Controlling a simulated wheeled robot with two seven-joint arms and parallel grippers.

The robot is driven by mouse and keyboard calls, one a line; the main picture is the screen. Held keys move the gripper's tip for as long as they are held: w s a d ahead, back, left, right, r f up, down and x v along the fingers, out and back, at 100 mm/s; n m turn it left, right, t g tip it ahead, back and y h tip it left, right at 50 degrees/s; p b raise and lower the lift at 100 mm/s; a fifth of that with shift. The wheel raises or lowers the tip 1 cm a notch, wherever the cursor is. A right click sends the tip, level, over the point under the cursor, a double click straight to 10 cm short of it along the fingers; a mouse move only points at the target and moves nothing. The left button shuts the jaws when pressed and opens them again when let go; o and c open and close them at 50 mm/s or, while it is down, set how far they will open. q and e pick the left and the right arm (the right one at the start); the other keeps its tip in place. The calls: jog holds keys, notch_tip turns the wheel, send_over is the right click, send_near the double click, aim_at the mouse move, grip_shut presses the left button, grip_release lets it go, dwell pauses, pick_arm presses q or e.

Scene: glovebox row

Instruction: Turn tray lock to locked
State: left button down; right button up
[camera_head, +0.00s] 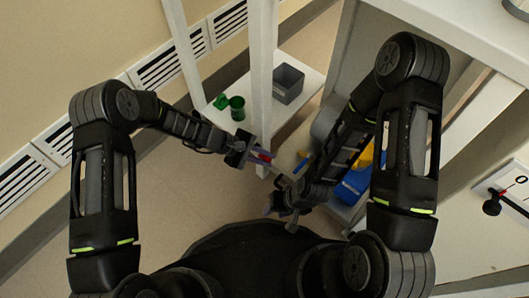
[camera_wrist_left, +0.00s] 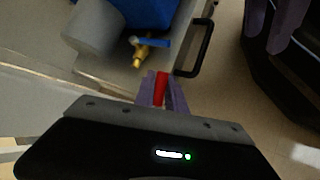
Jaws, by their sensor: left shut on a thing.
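My left gripper (camera_head: 264,158) is shut on a small red handle (camera_wrist_left: 161,88), which shows between its purple fingers in the left wrist view (camera_wrist_left: 162,92). The handle is at the edge of a grey tray or shelf, beside a black loop handle (camera_wrist_left: 205,45). I take the red handle for the tray lock, but the fingers hide most of it and I cannot read its setting. My right gripper (camera_head: 282,208) is lower and to the right in the head view. Its purple fingers, at the top right of the left wrist view, stand apart with nothing seen between them.
A brass valve with a blue lever (camera_wrist_left: 148,45) and a grey cylinder (camera_wrist_left: 95,27) stand near the handle. A blue bin (camera_head: 351,187) lies behind my right arm. Green cups (camera_head: 237,108) and a grey bin (camera_head: 288,83) sit on a white shelf.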

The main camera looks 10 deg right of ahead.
aim_at(263, 158)
pick_arm(q)
jog(key=shift+f+m+t+y, duration=0.3)
jog(key=shift+f+t+y, duration=0.15)
jog(key=shift+t+y, duration=0.15)
jog(key=c, duration=1.7)
grip_release()
jog(key=p+v, duration=0.2)
jog(key=v, duration=0.4)
jog(key=shift+a+r, duration=0.15)
jog(key=shift+r, duration=0.15)
jog(key=shift+a+r, duration=0.35)
jog(key=shift+a, duration=0.1)
